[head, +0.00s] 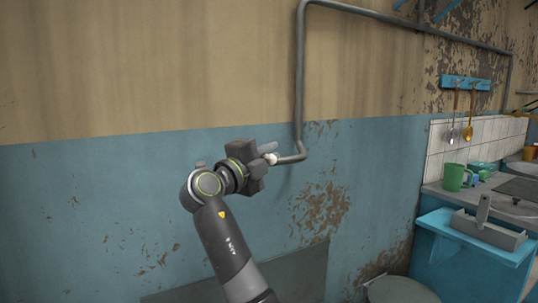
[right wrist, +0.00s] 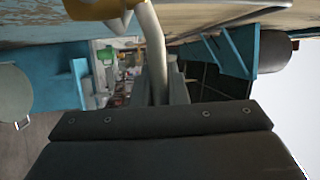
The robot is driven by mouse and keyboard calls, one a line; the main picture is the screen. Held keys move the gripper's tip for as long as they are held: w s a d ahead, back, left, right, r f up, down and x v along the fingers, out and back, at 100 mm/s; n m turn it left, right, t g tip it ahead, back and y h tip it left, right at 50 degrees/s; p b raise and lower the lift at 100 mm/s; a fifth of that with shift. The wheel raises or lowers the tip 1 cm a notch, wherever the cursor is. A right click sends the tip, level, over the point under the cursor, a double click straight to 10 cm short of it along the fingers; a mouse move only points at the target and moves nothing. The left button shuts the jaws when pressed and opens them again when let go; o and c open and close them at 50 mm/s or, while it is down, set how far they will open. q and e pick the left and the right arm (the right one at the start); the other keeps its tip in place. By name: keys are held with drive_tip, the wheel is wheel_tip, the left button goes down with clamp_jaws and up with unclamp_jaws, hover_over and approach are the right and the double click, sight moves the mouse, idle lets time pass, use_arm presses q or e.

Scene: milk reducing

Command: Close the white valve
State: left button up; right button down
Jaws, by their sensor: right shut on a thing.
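The white valve (head: 271,159) is at the open end of the grey wall pipe (head: 299,90), mostly hidden behind my right gripper in the head view. My right gripper (head: 266,152) is up against it, beside the blue wall. In the right wrist view, a long pale handle (right wrist: 152,45) runs down from a brass-coloured fitting (right wrist: 112,24) into the gap between the fingers of my right gripper (right wrist: 163,85). The gripper is shut on this handle, which seems to be the valve's. My left gripper is in neither view.
The pipe rises up the wall, then runs right. A round-topped thing (head: 398,290) stands low at the front.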

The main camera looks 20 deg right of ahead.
drive_tip(key=c, duration=1.7)
unclamp_jaws()
